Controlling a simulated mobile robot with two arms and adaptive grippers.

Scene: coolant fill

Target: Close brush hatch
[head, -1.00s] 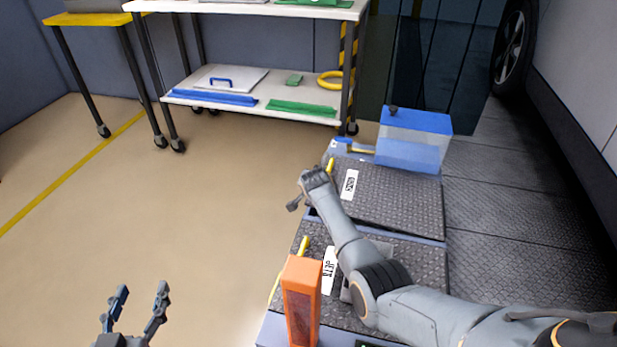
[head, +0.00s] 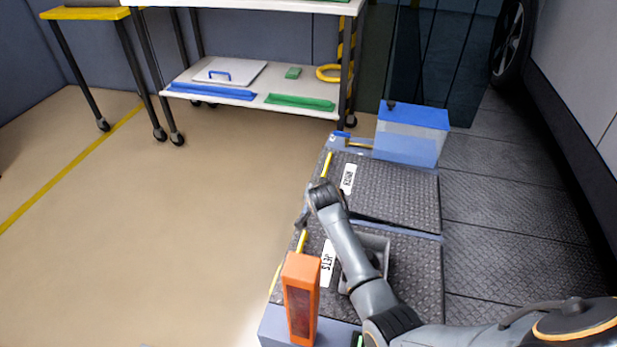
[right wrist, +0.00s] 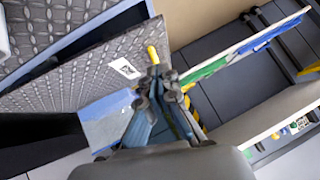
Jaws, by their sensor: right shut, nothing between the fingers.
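The far hatch (head: 390,190) is a dark diamond-plate lid with a white label, whose word is too small to read surely, and a yellow strip on its left edge. It lies nearly level; a dark line shows along its near edge, and I cannot tell if it is fully flush. The right wrist view also shows a labelled lid (right wrist: 85,75). The near hatch (head: 415,270), labelled JETS, lies flat. My right gripper (head: 302,218) is shut and empty, at the left edge between the two lids; its fingers also show in the right wrist view (right wrist: 158,88). My left gripper is out of view.
An orange upright block (head: 301,300) stands close in front. A clear blue-topped tank (head: 412,135) stands beyond the far hatch. A grey handle frame (head: 375,248) sits on the near hatch. A shelf cart (head: 250,105) is behind; the floor at left is clear.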

